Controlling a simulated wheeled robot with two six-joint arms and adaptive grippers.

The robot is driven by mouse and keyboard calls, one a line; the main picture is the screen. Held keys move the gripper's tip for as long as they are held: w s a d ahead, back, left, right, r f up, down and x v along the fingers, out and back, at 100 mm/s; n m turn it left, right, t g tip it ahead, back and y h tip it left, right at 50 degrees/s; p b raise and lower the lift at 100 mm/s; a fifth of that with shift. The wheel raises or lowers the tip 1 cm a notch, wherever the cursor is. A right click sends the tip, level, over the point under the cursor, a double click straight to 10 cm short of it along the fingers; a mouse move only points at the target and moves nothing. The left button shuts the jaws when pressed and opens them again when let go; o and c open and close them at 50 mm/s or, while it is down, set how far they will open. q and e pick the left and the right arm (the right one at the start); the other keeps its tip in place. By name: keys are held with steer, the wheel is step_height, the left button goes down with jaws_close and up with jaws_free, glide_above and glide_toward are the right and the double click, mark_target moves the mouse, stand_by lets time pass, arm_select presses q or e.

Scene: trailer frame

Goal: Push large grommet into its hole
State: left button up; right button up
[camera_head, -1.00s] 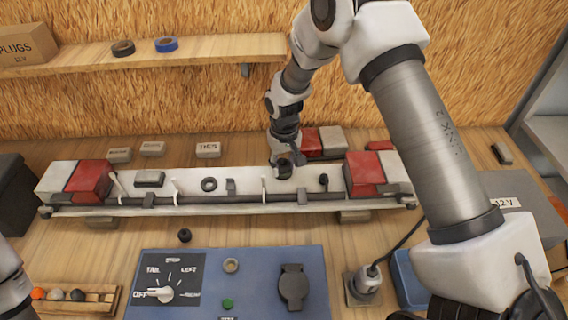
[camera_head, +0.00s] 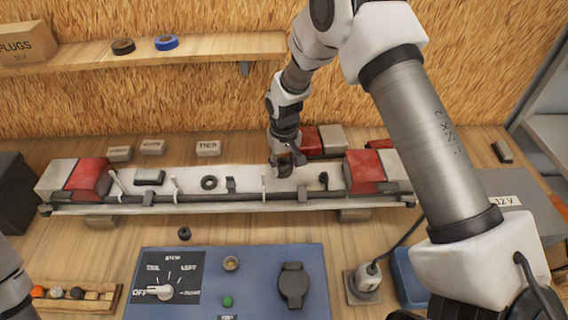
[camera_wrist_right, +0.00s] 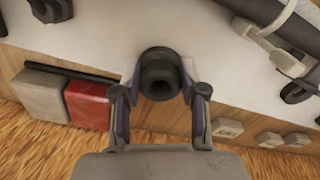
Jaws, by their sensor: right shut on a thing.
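My right gripper (camera_head: 285,166) is low over the right half of the long white trailer beam (camera_head: 245,176). In the right wrist view, its fingers are shut on a thick dark grommet (camera_wrist_right: 159,74) with an opening in its middle. The grommet is against or just over the white beam face; I cannot tell whether it sits in a hole, as its underside is hidden. A dark ring (camera_head: 209,183) is on the beam further left, and a small dark grommet (camera_head: 184,233) lies on the bench. My left gripper is not in view; only part of that arm shows.
Red and white lamps (camera_head: 90,177) stand at the beam's ends. A dark bar and white cable ties run along the beam. A blue switch panel (camera_head: 250,262) and a plug stand in front. Labelled blocks (camera_head: 207,148) lie behind.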

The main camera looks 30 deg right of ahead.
steer(key=shift+s+f, duration=0.2)
steer(key=shift+f, duration=0.05)
steer(key=o, duration=0.7)
steer(key=shift+o, duration=1)
steer(key=shift+w, duration=0.15)
steer(key=o, duration=0.4)
steer(key=shift+r, duration=0.1)
steer(key=shift+r+p, duration=2.9)
steer(key=shift+r, duration=0.65)
